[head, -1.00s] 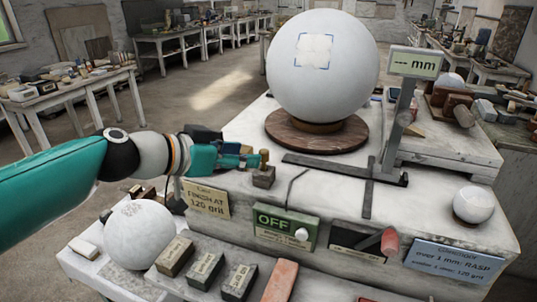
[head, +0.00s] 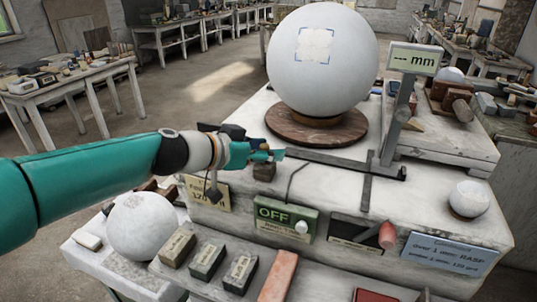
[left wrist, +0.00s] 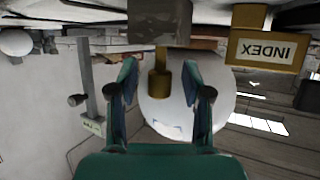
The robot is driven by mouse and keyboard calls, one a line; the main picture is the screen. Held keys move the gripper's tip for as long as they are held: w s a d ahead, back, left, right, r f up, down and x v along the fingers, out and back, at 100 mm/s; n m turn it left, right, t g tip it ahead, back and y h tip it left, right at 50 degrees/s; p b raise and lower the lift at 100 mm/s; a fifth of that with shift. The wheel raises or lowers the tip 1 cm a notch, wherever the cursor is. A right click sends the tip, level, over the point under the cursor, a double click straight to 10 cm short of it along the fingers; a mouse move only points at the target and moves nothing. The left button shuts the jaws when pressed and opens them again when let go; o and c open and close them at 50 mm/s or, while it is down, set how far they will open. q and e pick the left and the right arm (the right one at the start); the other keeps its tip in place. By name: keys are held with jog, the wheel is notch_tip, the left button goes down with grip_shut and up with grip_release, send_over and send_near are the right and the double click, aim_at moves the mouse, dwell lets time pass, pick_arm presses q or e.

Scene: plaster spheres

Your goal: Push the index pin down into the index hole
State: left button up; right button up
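The brass index pin (left wrist: 160,85) shows in the left wrist view, which looks upside down, with its stem at a dark block (left wrist: 160,22). In the head view the block (head: 264,172) sits at the bench's left front edge; my gripper hides the pin there. My left gripper (head: 272,155) is level with the pin, just above the block. In the left wrist view its two fingers (left wrist: 157,78) stand on either side of the pin's head, with a gap on both sides. The index hole is hidden. My right gripper is not in view.
A large white sphere (head: 322,60) stands on a round wooden turntable (head: 290,128) behind the gripper. A gauge post (head: 395,120) stands right of it. An INDEX sign (left wrist: 265,50) is beside the block. The OFF box (head: 285,218) is on the front face.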

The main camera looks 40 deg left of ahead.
pick_arm(q)
grip_shut()
jog(key=shift+r, duration=0.1)
